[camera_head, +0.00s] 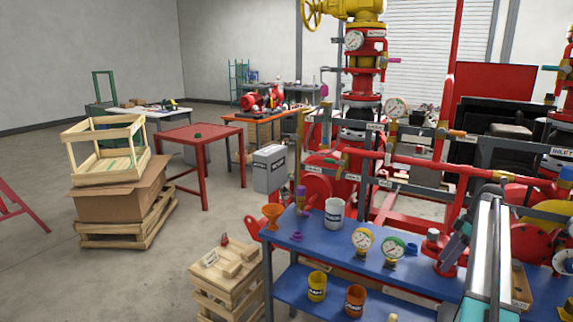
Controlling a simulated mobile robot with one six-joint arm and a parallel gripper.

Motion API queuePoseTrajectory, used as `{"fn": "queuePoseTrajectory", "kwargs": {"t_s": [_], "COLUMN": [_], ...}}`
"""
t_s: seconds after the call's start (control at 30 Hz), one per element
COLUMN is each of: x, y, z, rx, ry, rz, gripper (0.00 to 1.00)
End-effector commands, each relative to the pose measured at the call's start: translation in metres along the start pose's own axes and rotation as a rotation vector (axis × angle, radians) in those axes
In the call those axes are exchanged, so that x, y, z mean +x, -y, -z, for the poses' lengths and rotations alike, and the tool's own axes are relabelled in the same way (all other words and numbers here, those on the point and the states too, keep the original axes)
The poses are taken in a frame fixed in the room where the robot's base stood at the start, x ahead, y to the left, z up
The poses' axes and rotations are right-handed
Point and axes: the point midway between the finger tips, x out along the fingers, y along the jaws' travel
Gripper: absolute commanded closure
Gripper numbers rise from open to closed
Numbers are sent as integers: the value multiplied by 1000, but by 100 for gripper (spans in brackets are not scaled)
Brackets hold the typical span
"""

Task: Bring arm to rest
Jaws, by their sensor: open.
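Part of my arm (487,255), a pale link with dark edges and a teal band low down, rises at the right in the head view. It stands in front of the blue bench and the red pipework. My gripper and its fingertips cannot be made out in this view. The link hides part of the bench and of the pump skid behind it.
The blue bench (318,240) carries a white mug (334,214), two gauges, an orange funnel (272,216) and small parts. Yellow (317,286) and orange (355,300) cups stand on its lower shelf. Red pipework (400,160) rises close behind. Open floor (150,275) lies left.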

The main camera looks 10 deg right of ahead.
Motion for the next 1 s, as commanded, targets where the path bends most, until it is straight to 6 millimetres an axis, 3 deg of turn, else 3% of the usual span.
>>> {"fn": "queuePoseTrajectory", "kwargs": {"t_s": [0.03, 0.3, 0.67, 1.0], "x": [29, 146, 286, 402], "y": [7, 34, 94, 176], "z": [8, 35, 60, 69], "rx": [25, 178, 366, 533], "ry": [7, 63, 164, 284], "rz": [17, 72, 121, 138], "gripper": [44, 44, 44, 44]}}
